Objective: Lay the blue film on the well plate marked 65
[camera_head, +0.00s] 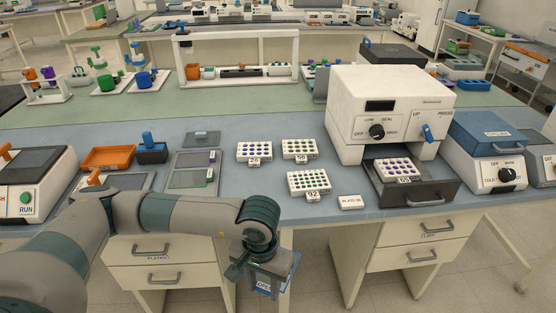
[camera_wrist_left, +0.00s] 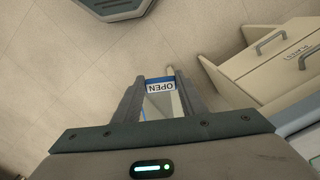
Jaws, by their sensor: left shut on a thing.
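My left gripper (camera_head: 264,277) hangs in front of the bench's front edge, low in the head view. The well plate (camera_head: 392,167) with a small tag that seems to read 65 lies on the dark pulled-out tray (camera_head: 435,190) of the white sealer, to the right of and beyond the gripper. Its wells look purple. My right gripper is not in view.
The white sealer (camera_head: 380,95) has a knob and a blue lever. Other white well plates (camera_head: 309,182) stand on the bench left of it, near a PLATE IN sign (camera_head: 351,202). A blue-lidded machine (camera_head: 487,150) stands right. Drawers (camera_head: 424,243) lie below the bench edge.

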